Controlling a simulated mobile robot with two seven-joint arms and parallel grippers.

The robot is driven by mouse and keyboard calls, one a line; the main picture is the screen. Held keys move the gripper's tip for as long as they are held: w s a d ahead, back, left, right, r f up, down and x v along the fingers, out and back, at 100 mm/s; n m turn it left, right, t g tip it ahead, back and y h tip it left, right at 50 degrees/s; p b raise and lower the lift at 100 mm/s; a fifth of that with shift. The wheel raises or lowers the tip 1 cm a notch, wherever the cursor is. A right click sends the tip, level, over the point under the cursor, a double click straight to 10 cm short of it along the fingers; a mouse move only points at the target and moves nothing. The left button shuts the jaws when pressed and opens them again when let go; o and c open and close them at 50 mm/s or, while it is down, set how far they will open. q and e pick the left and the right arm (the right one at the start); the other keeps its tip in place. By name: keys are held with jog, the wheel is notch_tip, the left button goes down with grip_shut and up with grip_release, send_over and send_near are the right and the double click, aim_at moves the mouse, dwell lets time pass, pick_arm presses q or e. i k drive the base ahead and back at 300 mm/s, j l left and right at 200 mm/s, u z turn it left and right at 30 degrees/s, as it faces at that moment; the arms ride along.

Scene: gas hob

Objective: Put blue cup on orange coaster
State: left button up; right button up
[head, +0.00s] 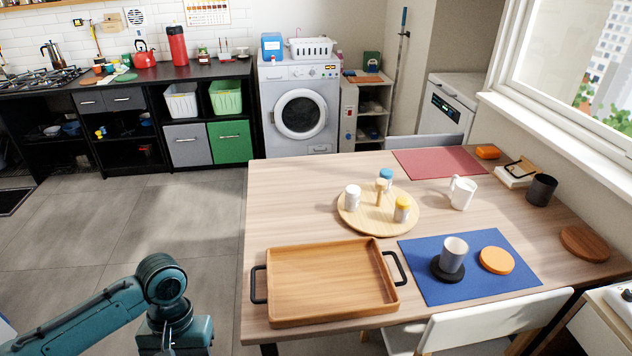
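A cup (455,252), pale blue-grey on its shaded side, stands upright on a black coaster (440,273) on the blue placemat (428,291). It is the nearest match to the blue cup. The orange coaster (496,260) lies flat and empty on the same placemat, just right of the cup and apart from it. Part of my teal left arm shows at the bottom left, beside the table's left side, but its gripper is out of the picture. My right arm and gripper are not in view.
On the table (300,195) a wooden tray (330,282) stands left of the placemat. Behind are a round board (364,217) with jars, a white mug (462,192) and a dark cup (541,190). A white chair (490,318) stands at the front edge.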

aim_at(498, 258)
jog(key=k+l+z, duration=0.1)
jog(key=l+z, duration=0.5)
jog(key=l, duration=0.6)
jog(key=i+l, duration=0.1)
jog(key=l, duration=0.25)
jog(key=i, duration=0.75)
